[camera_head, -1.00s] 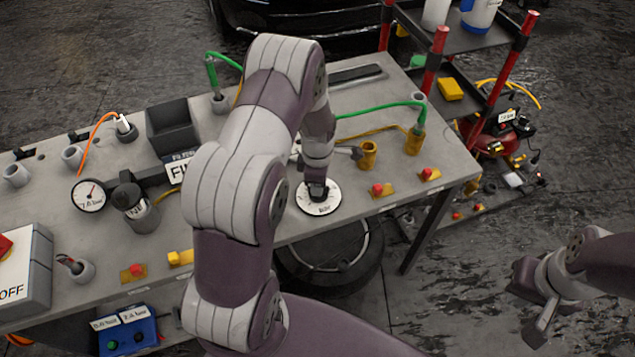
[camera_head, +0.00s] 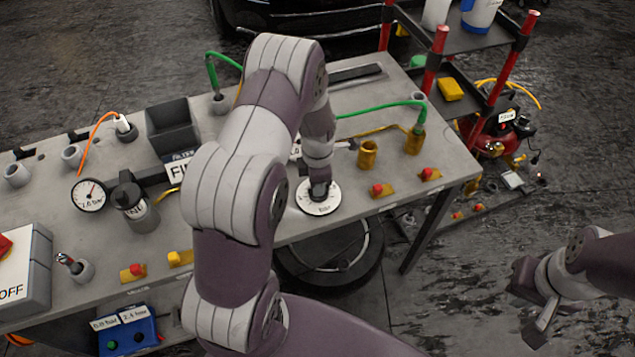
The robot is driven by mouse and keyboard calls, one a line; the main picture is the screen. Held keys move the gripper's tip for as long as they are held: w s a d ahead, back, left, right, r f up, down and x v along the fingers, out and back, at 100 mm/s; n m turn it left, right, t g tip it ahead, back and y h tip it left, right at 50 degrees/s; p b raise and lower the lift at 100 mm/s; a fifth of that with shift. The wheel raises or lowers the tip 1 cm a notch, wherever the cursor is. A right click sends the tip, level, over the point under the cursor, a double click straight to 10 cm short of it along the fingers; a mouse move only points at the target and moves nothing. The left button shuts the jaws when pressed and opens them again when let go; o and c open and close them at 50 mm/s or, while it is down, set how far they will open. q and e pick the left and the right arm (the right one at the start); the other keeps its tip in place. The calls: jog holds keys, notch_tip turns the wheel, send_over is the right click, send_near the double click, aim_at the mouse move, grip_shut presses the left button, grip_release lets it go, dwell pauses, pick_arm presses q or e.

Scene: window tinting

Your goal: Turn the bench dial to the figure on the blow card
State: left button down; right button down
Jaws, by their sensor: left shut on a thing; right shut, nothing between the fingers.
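The bench dial shows as a round white scale plate (camera_head: 330,205) near the front right edge of the bench, with small dark print. My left gripper (camera_head: 319,190) points down onto its middle and is shut on the dark knob there. The fingers cover most of the knob, so I cannot read where it points. I cannot pick out the blow card with certainty; a small white card (camera_head: 296,149) behind my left arm is mostly hidden. My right gripper (camera_head: 535,302) is shut and empty over the floor at the right, well apart from the bench.
A pressure gauge (camera_head: 88,195) and dark grey bin (camera_head: 172,127) are on the bench. Brass holders (camera_head: 367,155) and red buttons (camera_head: 377,189) stand close to the dial. A red-posted rack (camera_head: 437,55) is behind the bench's right end.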

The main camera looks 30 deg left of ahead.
pick_arm(q)
jog(key=shift+w+r, duration=0.15)
jog(key=c, duration=1.1)
grip_release()
jog(key=shift+r, duration=0.3)
notch_tip(320, 180, up, 12)
jog(key=b, duration=0.2)
